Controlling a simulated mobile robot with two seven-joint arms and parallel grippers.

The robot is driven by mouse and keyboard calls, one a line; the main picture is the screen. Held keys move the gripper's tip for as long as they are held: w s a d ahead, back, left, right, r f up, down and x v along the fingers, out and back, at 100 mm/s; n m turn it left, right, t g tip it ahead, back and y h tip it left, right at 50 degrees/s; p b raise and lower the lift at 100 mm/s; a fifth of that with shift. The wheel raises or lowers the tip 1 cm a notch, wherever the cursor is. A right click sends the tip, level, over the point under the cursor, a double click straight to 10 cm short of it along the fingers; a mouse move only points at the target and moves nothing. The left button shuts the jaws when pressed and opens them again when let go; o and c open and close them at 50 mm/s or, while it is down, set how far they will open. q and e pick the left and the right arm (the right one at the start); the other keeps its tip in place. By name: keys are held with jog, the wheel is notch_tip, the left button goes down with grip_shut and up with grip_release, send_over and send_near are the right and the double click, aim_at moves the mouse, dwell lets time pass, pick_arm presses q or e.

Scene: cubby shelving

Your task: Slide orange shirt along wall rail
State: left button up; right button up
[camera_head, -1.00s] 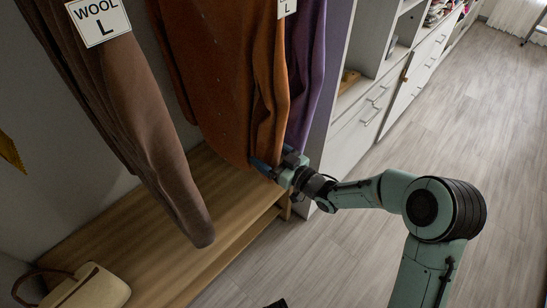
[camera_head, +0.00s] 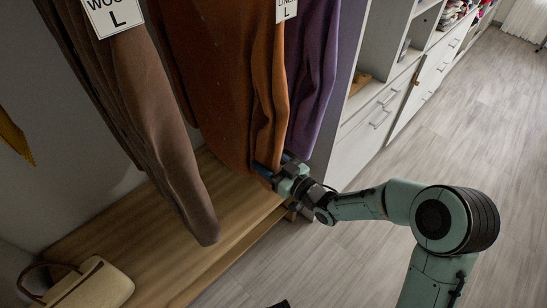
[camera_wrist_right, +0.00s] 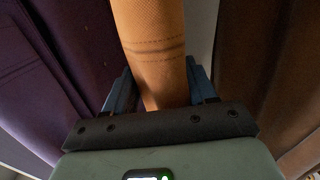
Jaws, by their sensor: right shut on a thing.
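The orange shirt (camera_head: 225,85) hangs in the middle of the head view, between a brown garment and a purple one. Its rail is out of view above. My right gripper (camera_head: 271,172) is at the shirt's lower right edge, shut on the orange cloth. In the right wrist view the orange sleeve (camera_wrist_right: 150,50) runs down between the two blue fingers (camera_wrist_right: 160,92). The cuff end is hidden behind the gripper body. My left gripper is not in view.
The brown garment (camera_head: 150,115) with a WOOL L tag hangs left, the purple one (camera_head: 312,75) right. A wooden bench (camera_head: 110,222) below holds a cream handbag (camera_head: 90,284). White drawers (camera_head: 365,130) stand at right. The floor (camera_head: 450,120) beyond is clear.

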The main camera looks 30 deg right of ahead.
jog(key=s+a+b, duration=0.2)
jog(key=s+a, duration=0.1)
jog(key=a, duration=0.6)
jog(key=shift+s+b, duration=0.15)
jog(key=shift+b, duration=0.25)
dwell(0.4)
jog(key=shift+a, duration=0.15)
jog(key=o, duration=1.4)
